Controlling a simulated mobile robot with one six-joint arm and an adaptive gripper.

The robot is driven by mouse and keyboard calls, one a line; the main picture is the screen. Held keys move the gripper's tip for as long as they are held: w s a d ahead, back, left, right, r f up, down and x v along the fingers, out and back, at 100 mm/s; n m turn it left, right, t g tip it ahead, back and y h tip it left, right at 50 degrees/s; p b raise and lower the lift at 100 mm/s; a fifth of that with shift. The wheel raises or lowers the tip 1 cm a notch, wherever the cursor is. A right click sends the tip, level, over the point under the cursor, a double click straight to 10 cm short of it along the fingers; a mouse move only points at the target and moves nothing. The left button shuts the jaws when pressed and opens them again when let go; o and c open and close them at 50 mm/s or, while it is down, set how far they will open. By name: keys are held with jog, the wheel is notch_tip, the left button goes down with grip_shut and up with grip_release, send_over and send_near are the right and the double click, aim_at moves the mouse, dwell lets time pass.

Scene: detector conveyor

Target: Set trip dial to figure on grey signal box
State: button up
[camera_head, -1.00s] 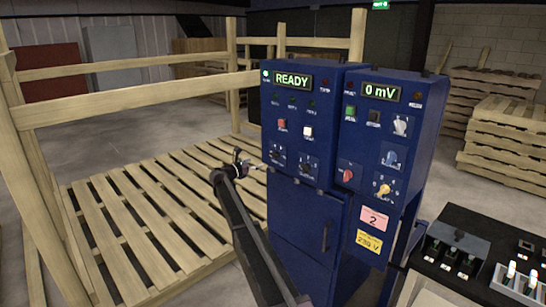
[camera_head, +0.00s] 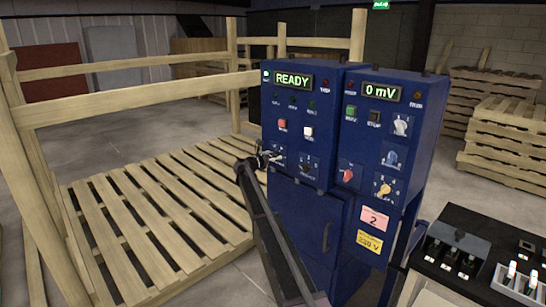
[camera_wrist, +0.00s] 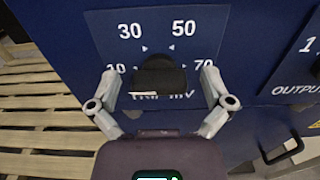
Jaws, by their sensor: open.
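The trip dial (camera_wrist: 158,76) is a black knob on a blue panel plate (camera_wrist: 200,25), with the figures 10, 30, 50 and 70 around it. The label below is partly covered, and I cannot tell which figure the knob points at. My gripper (camera_wrist: 159,88) is open, with one finger on each side of the knob; contact cannot be told. In the head view my gripper (camera_head: 270,157) is at the lower left of the left cabinet's panel and hides most of the dial there. A dark grey box (camera_head: 456,245) sits on the bench; I cannot tell whether it is the signal box, and no figure is readable on it.
The left blue cabinet (camera_head: 310,220) has a READY display (camera_head: 293,80) and an output dial (camera_head: 308,168) beside my gripper. The right cabinet (camera_head: 425,130) shows 0 mV (camera_head: 381,91). A wooden slatted platform (camera_head: 150,220) lies left; the bench (camera_head: 490,225) stands right.

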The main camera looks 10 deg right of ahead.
jog(key=shift+c, duration=0.2)
jog(key=c, duration=1.1)
jog(key=shift+o, duration=0.2)
jog(key=shift+a, duration=0.1)
